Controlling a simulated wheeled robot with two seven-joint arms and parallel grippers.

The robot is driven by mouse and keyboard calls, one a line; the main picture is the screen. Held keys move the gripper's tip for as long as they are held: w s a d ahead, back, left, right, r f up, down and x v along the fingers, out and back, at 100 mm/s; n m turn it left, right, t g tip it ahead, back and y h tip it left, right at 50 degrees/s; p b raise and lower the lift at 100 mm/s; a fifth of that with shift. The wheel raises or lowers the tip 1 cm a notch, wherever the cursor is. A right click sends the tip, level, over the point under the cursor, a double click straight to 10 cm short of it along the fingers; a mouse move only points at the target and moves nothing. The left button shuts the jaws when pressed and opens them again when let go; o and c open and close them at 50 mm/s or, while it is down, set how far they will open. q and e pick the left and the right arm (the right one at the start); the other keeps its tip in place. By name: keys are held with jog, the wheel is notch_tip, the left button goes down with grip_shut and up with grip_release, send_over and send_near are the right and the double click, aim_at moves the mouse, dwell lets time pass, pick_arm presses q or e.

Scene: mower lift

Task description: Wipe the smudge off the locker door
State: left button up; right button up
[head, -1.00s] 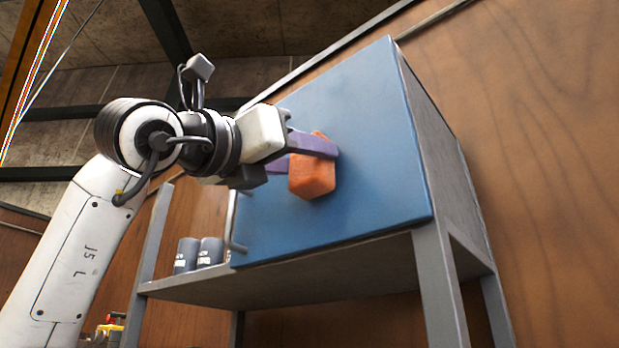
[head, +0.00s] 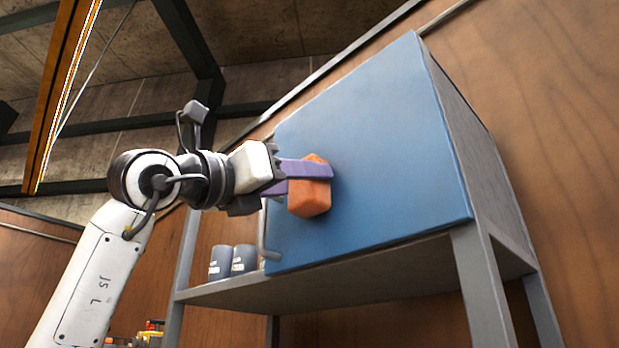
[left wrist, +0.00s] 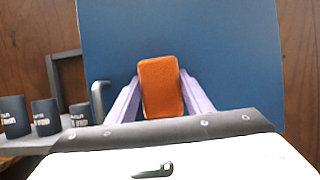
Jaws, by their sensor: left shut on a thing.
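The locker door (head: 390,150) is a flat blue panel, shut, with a grey bar handle (head: 263,235) at its lower left edge. My left gripper (head: 311,172) has purple fingers shut on an orange sponge block (head: 309,199). The block is at the left part of the door, in front of its face; I cannot tell for sure if it touches. In the left wrist view the block (left wrist: 161,88) sits between both fingers, with the blue door (left wrist: 225,55) behind it. I make out no clear smudge; the gripper and block hide part of the door. My right gripper is not in view.
The locker stands on a grey metal shelf frame (head: 480,285). Dark labelled cans (head: 232,262) stand on the shelf left of the door, and in the left wrist view (left wrist: 45,115). A wooden wall (head: 555,150) is behind. An orange beam (head: 62,90) is at upper left.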

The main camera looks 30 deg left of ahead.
pick_arm(q)
jog(key=s+a+b, duration=0.1)
jog(key=s+a, duration=0.1)
jog(key=s, duration=0.3)
jog(key=shift+s, duration=0.4)
dwell(0.4)
jog(key=shift+s+a+b, duration=0.2)
jog(key=shift+s+a, duration=0.05)
jog(key=shift+s, duration=0.5)
jog(key=shift+s+a+b, duration=0.2)
jog(key=shift+s+a, duration=0.05)
jog(key=shift+s, duration=0.45)
